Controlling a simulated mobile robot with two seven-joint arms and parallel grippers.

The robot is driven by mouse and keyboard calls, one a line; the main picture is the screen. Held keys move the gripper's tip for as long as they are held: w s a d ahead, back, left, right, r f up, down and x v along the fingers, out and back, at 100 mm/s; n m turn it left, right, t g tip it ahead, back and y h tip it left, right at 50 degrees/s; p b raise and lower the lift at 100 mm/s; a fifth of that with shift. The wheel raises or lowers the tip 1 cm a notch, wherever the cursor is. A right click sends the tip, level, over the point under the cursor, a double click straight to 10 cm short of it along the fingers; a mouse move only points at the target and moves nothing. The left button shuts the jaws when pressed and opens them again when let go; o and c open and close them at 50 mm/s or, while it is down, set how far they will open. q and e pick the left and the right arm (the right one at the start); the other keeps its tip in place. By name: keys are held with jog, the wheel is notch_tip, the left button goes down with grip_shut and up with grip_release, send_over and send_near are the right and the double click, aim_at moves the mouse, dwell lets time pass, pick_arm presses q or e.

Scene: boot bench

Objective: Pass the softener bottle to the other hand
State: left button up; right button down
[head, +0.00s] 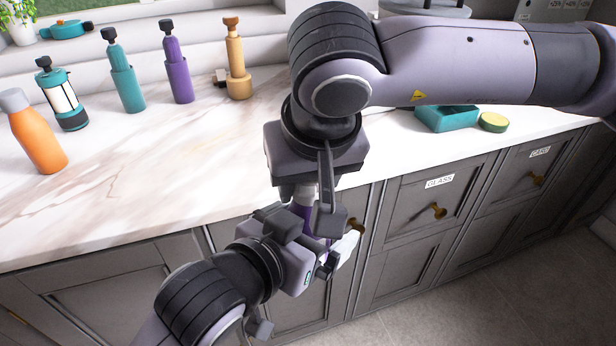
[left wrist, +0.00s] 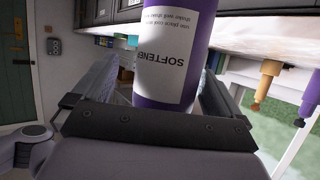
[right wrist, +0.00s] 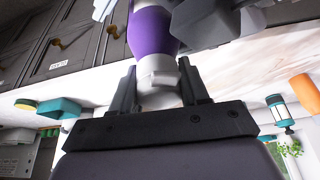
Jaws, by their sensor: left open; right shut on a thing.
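The softener bottle is purple with a white label reading SOFTENER. In the head view a purple part of the bottle (head: 303,214) shows between my two grippers, in front of the counter edge. My right gripper (head: 318,192) comes from above and is shut on the bottle's pale cap end (right wrist: 157,72). My left gripper (head: 322,247) comes from below and is open. In the left wrist view the labelled body (left wrist: 172,55) stands between its spread fingers, upside down in that picture. Whether those fingers touch it, I cannot tell.
The marble counter (head: 200,190) carries an orange bottle (head: 38,140), a teal-and-white container (head: 65,105), and teal (head: 127,85), purple (head: 179,75) and tan (head: 237,70) bottles at the back. A teal box (head: 446,118) and a round sponge (head: 493,122) lie right. Grey drawers (head: 410,215) are below.

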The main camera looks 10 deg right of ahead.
pick_arm(q)
jog(key=v, duration=0.5)
jog(key=w+a+f+m+t, duration=0.1)
jog(key=a+f, duration=0.3)
jog(key=f, duration=0.3)
jog(key=w+a+f+m+t, duration=0.1)
jog(key=a+f+m, duration=0.15)
jog(key=f, duration=0.45)
jog(key=s+a+f+n+g+y, duration=0.1)
jog(key=s+a+f+n+y, duration=0.2)
jog(key=a+f, duration=0.4)
jog(key=s+a+f+n+g+y, duration=0.1)
jog(key=s+a+f+n+y, duration=0.2)
jog(key=s+a+f+n, duration=0.2)
jog(key=a+f+n, duration=0.1)
jog(key=a+f, duration=0.2)
jog(key=f, duration=0.1)
jog(key=shift+s+f+y, duration=0.3)
jog(key=shift+f, duration=0.05)
